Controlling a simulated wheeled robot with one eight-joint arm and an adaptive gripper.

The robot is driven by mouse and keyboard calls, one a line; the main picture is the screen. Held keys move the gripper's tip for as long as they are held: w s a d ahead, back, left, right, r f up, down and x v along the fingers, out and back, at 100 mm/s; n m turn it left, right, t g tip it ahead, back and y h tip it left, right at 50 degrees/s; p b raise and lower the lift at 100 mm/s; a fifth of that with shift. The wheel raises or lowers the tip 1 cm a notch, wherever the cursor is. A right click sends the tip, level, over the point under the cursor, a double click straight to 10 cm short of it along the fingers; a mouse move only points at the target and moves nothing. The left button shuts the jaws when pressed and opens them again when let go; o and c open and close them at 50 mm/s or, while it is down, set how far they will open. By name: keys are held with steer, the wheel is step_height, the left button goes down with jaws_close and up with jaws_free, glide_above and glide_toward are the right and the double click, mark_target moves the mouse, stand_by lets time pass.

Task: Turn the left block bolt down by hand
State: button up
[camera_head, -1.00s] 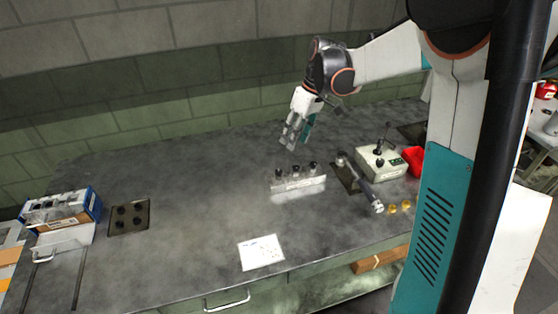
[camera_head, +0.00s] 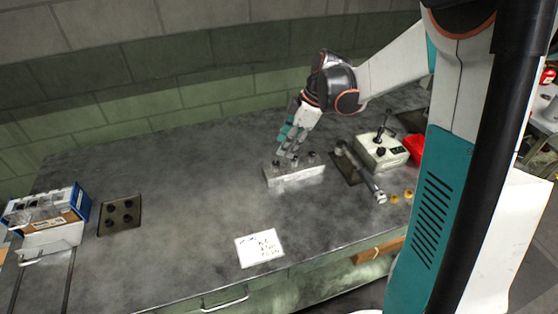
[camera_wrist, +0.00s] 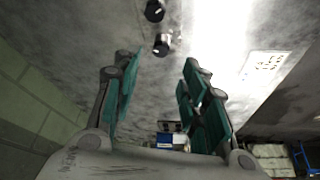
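A pale metal block (camera_head: 295,176) stands on the dark bench top, with three dark-headed bolts in a row along its top. The left bolt (camera_head: 276,163) is upright at the block's left end. My gripper (camera_head: 287,150) is just above and behind the left and middle bolts, pointing down. In the wrist view its two teal fingers (camera_wrist: 162,92) are spread with nothing between the pads. Two bolt heads show beyond the fingertips there; the nearer one (camera_wrist: 162,45) lines up with the gap and looks like the left bolt. Contact with it does not show.
Right of the block are a wrench-like tool (camera_head: 362,175), a control box with a lever (camera_head: 382,150) and a red bin (camera_head: 415,147). A paper note (camera_head: 259,248) lies in front. A dark plate (camera_head: 120,215) and a box of bottles (camera_head: 50,215) are left. The middle-left bench is clear.

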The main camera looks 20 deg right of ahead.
mark_target(276, 163)
steer(key=b+x, duration=0.2)
steer(key=x, duration=0.4)
steer(key=shift+a+f, duration=0.2)
steer(key=shift+f, duration=0.15)
jaws_close()
